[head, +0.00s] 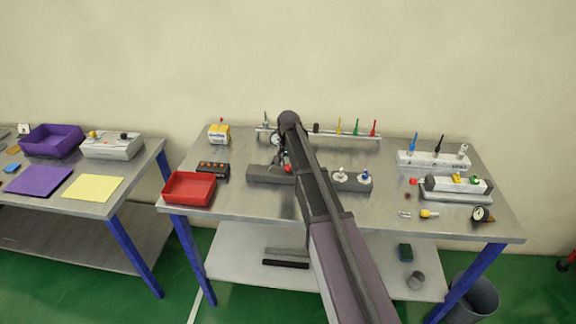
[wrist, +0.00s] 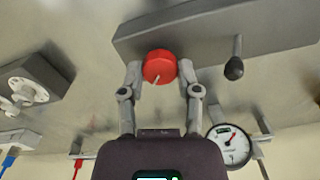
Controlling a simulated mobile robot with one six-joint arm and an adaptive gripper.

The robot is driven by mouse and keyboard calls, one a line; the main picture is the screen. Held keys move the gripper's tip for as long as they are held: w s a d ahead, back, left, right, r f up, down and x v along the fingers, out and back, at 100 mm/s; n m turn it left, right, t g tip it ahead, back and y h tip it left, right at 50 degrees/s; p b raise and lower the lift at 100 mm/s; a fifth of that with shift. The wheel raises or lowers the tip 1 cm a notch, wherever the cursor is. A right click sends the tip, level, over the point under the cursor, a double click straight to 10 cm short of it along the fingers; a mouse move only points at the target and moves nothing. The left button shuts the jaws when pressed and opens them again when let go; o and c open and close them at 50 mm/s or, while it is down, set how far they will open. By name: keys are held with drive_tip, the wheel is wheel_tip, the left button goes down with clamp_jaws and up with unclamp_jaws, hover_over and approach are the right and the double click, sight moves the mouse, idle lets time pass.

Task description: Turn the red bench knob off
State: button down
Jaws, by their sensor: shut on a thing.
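The red bench knob (wrist: 159,67) is a round red knob with a pale pointer line, mounted on a dark grey block (wrist: 215,30). In the wrist view my gripper (wrist: 160,72) has one finger on each side of the knob and is shut on it. In the head view the grey block (head: 262,175) lies on the middle bench, and a small part of the red knob (head: 288,168) shows beside my arm. My arm hides much of the block and my gripper there.
A black-knobbed lever (wrist: 234,66) stands on the same block, close to the knob. A round gauge (wrist: 229,146) is near my gripper. A red tray (head: 189,188) and a dark button box (head: 213,169) are on the bench's left. White valves (head: 352,179) stand right of my arm.

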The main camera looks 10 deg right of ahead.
drive_tip(key=shift+m, duration=0.5)
drive_tip(key=shift+c, duration=1.5)
unclamp_jaws()
drive_tip(key=shift+n, duration=0.4)
